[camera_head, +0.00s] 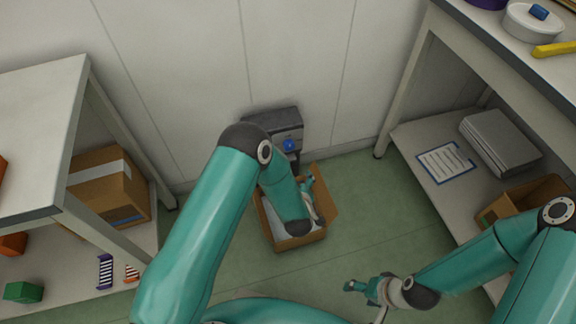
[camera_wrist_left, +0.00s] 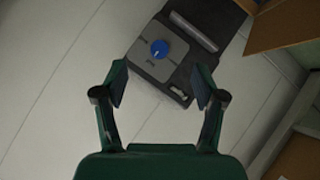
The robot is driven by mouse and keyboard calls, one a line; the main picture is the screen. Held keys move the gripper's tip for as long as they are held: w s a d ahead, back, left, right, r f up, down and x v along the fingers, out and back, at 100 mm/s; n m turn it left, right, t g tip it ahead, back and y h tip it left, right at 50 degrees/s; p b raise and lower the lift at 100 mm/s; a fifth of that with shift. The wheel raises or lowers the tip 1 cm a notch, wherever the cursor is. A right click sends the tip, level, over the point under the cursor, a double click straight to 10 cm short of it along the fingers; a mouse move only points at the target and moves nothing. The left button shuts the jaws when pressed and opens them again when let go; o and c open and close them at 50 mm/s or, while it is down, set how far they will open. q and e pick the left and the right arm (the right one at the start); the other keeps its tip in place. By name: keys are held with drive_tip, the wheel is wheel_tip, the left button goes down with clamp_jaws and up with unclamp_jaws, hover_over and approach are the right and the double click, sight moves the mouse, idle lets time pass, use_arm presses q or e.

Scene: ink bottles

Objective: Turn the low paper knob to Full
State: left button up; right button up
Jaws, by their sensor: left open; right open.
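The low paper knob (camera_head: 289,145) is a small blue dial on a dark grey wall unit (camera_head: 272,120) low on the white wall. In the left wrist view the knob (camera_wrist_left: 159,49) sits on a lighter grey plate (camera_wrist_left: 153,62) with small marks too blurred to read. A faint line shows on the knob; I cannot tell which mark it points to. My left gripper (camera_wrist_left: 160,82) is open and empty, its fingers apart with the knob ahead between them, not touching. In the head view my left forearm partly covers the unit. My right gripper (camera_head: 357,287) is open and empty over the floor.
An open cardboard box (camera_head: 292,244) stands on the floor below the unit. A shelf with a taped carton (camera_head: 107,188) is at left. At right, a bench's lower shelf holds a grey stack (camera_head: 500,142) and a sheet (camera_head: 445,164).

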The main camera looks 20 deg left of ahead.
use_arm(q)
drive_tip(key=w+f+n+t+y+b, duration=0.2)
drive_tip(key=w+f+n+y+b, duration=0.1)
drive_tip(key=f+b, duration=0.3)
drive_tip(key=n+t+y+b, duration=0.2)
drive_tip(key=n+y+b, duration=0.2)
drive_tip(key=b, duration=0.8)
approach(290, 148)
drive_tip(key=x, duration=0.8)
drive_tip(key=shift+w+f, duration=0.1)
drive_tip(key=shift+w+a+b, duration=0.3)
drive_tip(key=shift+w+a, duration=0.1)
drive_tip(key=shift+w, duration=0.1)
use_arm(e)
wheel_tip(290, 148, down, 22)
drive_tip(key=shift+r, duration=0.15)
